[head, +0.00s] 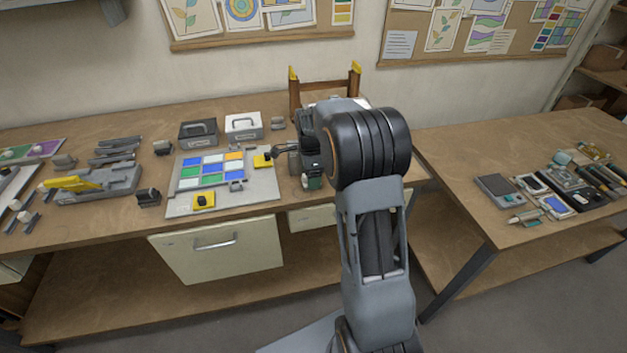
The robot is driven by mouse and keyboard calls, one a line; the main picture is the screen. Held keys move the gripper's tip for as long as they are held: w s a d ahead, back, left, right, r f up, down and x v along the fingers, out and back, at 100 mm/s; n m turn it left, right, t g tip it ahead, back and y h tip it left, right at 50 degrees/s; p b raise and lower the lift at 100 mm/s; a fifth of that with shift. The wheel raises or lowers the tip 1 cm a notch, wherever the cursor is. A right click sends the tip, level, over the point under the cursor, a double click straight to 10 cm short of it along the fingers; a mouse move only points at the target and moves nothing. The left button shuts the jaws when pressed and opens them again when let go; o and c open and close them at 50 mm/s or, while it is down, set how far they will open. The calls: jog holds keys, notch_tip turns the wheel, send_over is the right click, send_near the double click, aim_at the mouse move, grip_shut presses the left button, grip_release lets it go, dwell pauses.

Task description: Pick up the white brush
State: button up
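I cannot pick out a white brush with certainty. Small white-ended tools (25,216) lie at the far left of the long bench, too small to identify. My gripper (273,152) is over the right part of a pale board (242,199) with coloured squares, pointing left. A yellow block (262,161) shows right by its fingertips; I cannot tell whether it is held or lies behind them. The finger gap is too small to read. My arm hides part of the bench's right end.
A yellow-topped grey device (88,184), a black box (198,132) and a white box (243,125) stand on the long bench. A second yellow block (203,201) sits on the board's front. Several devices, including a grey one (499,188), cover the right table.

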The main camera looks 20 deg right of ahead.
jog(key=shift+d+f, duration=0.1)
jog(key=shift+f, duration=1.45)
jog(key=shift+c, duration=0.3)
jog(key=c, duration=1)
jog(key=shift+c, duration=0.2)
jog(key=shift+r, duration=0.15)
jog(key=shift+r, duration=0.65)
jog(key=s+a+r+b, duration=0.2)
jog(key=s+a+r, duration=0.1)
jog(key=s+r, duration=0.8)
jog(key=s, duration=0.2)
jog(key=shift+s+r, duration=0.25)
jog(key=shift+s, duration=0.15)
